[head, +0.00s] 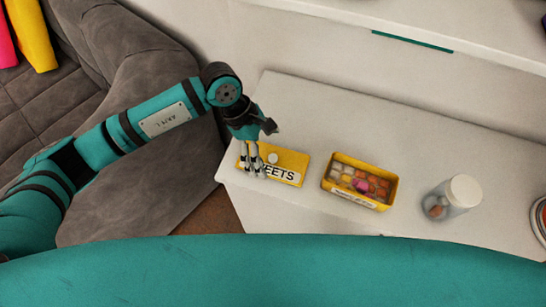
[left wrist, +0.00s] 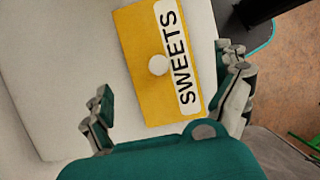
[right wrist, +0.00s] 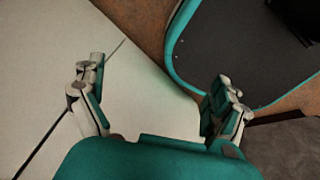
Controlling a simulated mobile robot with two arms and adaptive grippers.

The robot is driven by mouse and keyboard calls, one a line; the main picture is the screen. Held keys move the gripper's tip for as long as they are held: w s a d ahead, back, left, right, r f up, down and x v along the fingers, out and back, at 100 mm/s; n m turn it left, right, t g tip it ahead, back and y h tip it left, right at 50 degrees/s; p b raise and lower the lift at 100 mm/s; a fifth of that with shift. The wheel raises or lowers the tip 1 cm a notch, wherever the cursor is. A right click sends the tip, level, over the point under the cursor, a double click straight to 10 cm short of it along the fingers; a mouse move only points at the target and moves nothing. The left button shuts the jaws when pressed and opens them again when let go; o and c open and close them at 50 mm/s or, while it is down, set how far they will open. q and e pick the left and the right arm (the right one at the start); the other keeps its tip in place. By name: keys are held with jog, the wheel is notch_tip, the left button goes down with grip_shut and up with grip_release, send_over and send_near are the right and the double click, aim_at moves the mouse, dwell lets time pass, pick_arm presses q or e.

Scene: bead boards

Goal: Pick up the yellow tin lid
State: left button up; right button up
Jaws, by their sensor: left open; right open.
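The yellow tin lid (head: 289,162) lies flat near the left end of the white tabletop, with a white label reading SWEETS and a pale round knob. My left gripper (head: 253,172) is over the lid's left part in the head view and hides some of it. In the left wrist view the lid (left wrist: 150,60) lies ahead of the open fingers of my left gripper (left wrist: 168,112), with nothing between them. My right gripper (right wrist: 158,98) is open and empty in the right wrist view; it is not seen in the head view.
A yellow tin (head: 334,187) of sweets in small compartments stands open to the right of the lid. A clear jar (head: 437,205) with a white cap is further right. A round object (head: 540,220) is cut off at the right edge. A grey sofa (head: 150,75) is at left.

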aim_at(269, 156)
pick_arm(q)
jog(key=p+x, duration=0.1)
jog(key=x, duration=0.2)
jog(key=shift+a+f, duration=0.15)
jog(key=shift+f, duration=0.25)
jog(key=shift+w, duration=0.1)
jog(key=c, duration=1)
pick_arm(e)
jog(key=shift+s+r, duration=0.75)
jog(key=shift+r, duration=0.05)
pick_arm(q)
jog(key=shift+c, duration=0.2)
